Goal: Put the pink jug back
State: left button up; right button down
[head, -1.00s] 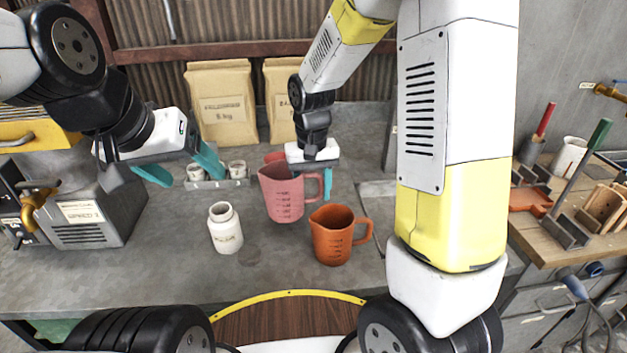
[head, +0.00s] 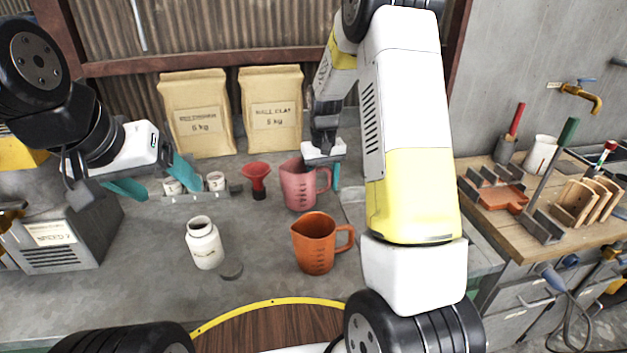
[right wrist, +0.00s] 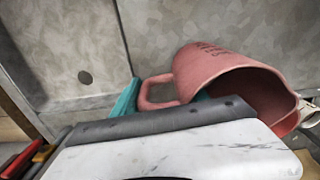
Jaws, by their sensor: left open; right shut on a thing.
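The pink jug (head: 299,184) is at the middle of the grey bench in the head view, upright, spout to the left and handle to the right. Whether its base touches the bench is hard to tell. My right gripper (head: 333,172) is shut on it at the handle side; the teal fingers are partly hidden. In the right wrist view the jug (right wrist: 215,72) and its handle (right wrist: 158,92) show beside the teal fingers. My left gripper (head: 152,182) is open and empty above the left part of the bench.
An orange jug (head: 314,243) stands in front of the pink jug, with a white jar (head: 204,243) to the left. A red funnel (head: 257,176) and small cups (head: 215,181) stand behind. Two paper bags (head: 273,108) are at the back. A wooden side table (head: 560,225) is on the right.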

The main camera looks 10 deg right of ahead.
aim_at(324, 189)
jog(key=shift+w+d+f, duration=0.1)
jog(key=shift+w+d, duration=0.35)
jog(key=shift+a+f, duration=0.1)
jog(key=shift+f, duration=1.6)
jog(key=shift+s, duration=0.1)
jog(key=c, duration=0.6)
grip_release()
jog(key=shift+f, duration=0.1)
